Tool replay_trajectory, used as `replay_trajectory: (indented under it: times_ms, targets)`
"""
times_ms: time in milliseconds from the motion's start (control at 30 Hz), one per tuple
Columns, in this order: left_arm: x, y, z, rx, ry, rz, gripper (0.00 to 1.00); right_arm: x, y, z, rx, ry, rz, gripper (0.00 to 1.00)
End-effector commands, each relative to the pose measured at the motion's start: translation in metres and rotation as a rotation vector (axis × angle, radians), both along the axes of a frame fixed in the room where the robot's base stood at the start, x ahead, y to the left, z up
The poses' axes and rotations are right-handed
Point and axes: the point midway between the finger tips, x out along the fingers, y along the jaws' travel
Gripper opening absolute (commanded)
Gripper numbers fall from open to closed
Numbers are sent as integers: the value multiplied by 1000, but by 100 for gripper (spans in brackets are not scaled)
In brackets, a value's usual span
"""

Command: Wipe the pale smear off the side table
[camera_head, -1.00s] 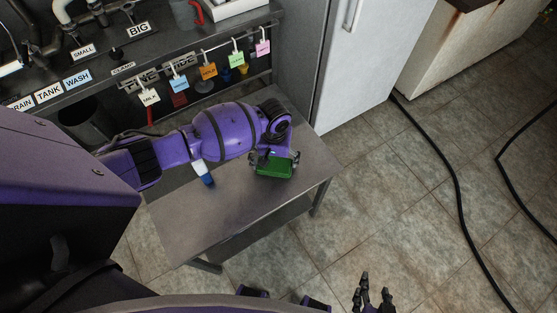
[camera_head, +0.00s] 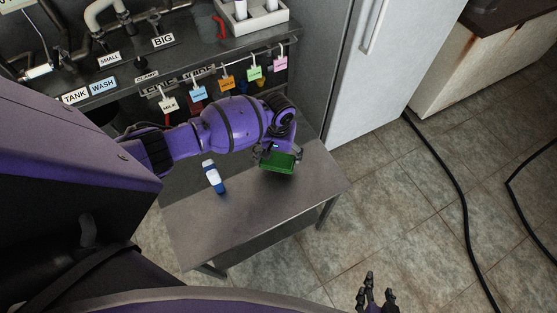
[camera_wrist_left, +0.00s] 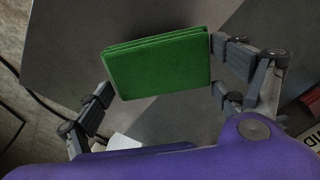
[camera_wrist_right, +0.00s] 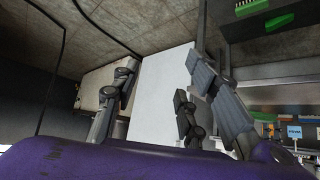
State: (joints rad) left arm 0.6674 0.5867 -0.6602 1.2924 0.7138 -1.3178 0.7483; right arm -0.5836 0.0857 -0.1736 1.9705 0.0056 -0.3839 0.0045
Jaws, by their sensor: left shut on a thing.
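The grey metal side table (camera_head: 285,215) stands below the counter. My left gripper (camera_head: 276,152) is over its back right part, shut on a folded green cloth (camera_head: 280,163). In the left wrist view the cloth (camera_wrist_left: 157,65) sits between the spread fingers of the left gripper (camera_wrist_left: 165,85). I cannot tell if the cloth touches the tabletop. I cannot make out the pale smear; the arm and cloth hide part of the top. My right gripper (camera_head: 373,292) is at the bottom of the head view, away from the table. In its wrist view the fingers (camera_wrist_right: 155,85) are apart and empty.
A white and blue bottle (camera_head: 213,177) stands on the table, left of the cloth. Tagged tools hang from a rail behind the table, under the counter (camera_head: 190,60). A white fridge (camera_head: 365,80) stands at the back right. A black hose (camera_head: 450,185) lies across the floor.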

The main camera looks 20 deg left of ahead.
Motion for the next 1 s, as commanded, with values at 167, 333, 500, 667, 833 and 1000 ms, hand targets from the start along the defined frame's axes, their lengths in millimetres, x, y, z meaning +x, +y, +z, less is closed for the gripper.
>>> replay_trajectory:
  times_ms: [167, 333, 500, 667, 833, 1000]
  targets:
    - [4, 5, 22, 1, -8, 2, 65, 0, 2, 8, 3, -1, 9, 40]
    - [6, 9, 37, 1, -8, 1, 65, 4, 4, 16, 8, -11, 10, 40]
    - [5, 11, 42, 1, -4, 2, 65, 2, 4, 19, 9, -10, 7, 40]
    - [3, 11, 40, 0, 0, 2, 65, 0, 5, 16, 10, -3, 7, 40]
    - [3, 11, 40, 0, 0, 2, 65, 1, 7, 17, 14, -5, 5, 40]
    - [4, 11, 40, 0, 0, 1, 65, 4, 8, 17, 16, -8, 5, 40]
